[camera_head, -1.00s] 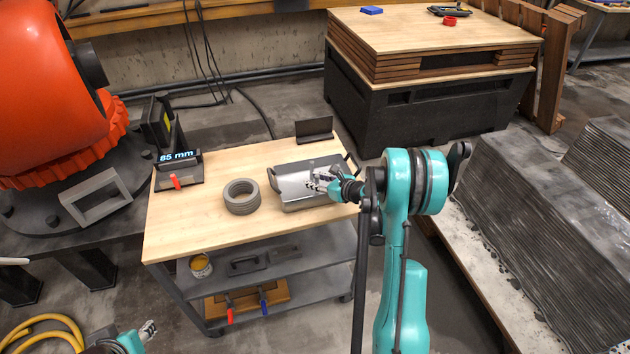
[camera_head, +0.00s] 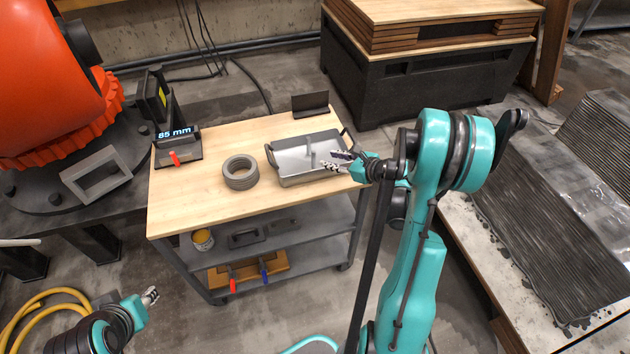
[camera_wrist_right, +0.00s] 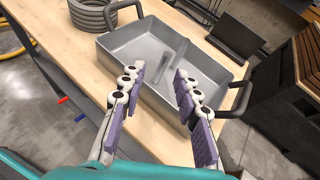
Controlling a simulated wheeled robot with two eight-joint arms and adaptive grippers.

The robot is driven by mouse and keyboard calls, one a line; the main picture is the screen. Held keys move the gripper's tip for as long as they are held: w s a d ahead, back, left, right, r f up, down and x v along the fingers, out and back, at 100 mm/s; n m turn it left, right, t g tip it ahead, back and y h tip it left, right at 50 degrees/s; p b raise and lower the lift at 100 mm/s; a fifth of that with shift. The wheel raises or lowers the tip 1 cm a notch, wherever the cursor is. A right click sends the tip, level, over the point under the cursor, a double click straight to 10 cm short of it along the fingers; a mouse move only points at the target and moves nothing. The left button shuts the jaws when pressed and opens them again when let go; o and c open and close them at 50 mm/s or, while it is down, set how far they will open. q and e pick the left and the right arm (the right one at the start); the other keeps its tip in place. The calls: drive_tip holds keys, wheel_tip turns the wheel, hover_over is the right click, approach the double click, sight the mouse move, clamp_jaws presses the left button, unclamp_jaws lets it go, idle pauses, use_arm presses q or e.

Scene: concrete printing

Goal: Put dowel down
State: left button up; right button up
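A grey metal tray (camera_head: 322,176) with dark handles sits at the right side of the wooden cart top. It also shows in the right wrist view (camera_wrist_right: 150,38). A grey ridge or bar (camera_wrist_right: 178,58) crosses the tray inside; I cannot tell whether it is a fixed divider or a loose piece. I cannot make out a separate dowel. My right gripper (camera_head: 328,160) is over the tray's right part. In the right wrist view its purple-padded fingers (camera_wrist_right: 160,96) are spread, with nothing between them. My left gripper (camera_head: 151,296) is low, left of the cart, and small in view.
A stack of grey rings (camera_head: 240,172) stands left of the tray. A dark angled plate (camera_head: 310,104) is behind it. A device reading "85 mm" (camera_head: 178,148) is at the cart's back left. The front left of the cart top is clear. Layered concrete (camera_head: 550,205) stands at right.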

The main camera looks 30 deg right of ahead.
drive_tip(key=s+a+r+n+g, duration=0.2)
drive_tip(key=s+a+r+n, duration=0.15)
drive_tip(key=a+n, duration=0.4)
drive_tip(key=s+a+r+n+g, duration=0.2)
drive_tip(key=a+r+n, duration=0.2)
drive_tip(key=a+n, duration=0.4)
drive_tip(key=s+a+r+n+h, duration=0.1)
drive_tip(key=s+a+n+h, duration=0.1)
drive_tip(key=s+n, duration=0.5)
drive_tip(key=s+a+r+n+g+h, duration=0.1)
drive_tip(key=s+a+n, duration=0.4)
drive_tip(key=s+n, duration=0.2)
drive_tip(key=shift+a+r+n+h, duration=0.25)
drive_tip(key=shift+n+h, duration=0.15)
drive_tip(key=shift+n, duration=0.65)
drive_tip(key=shift+f, duration=0.1)
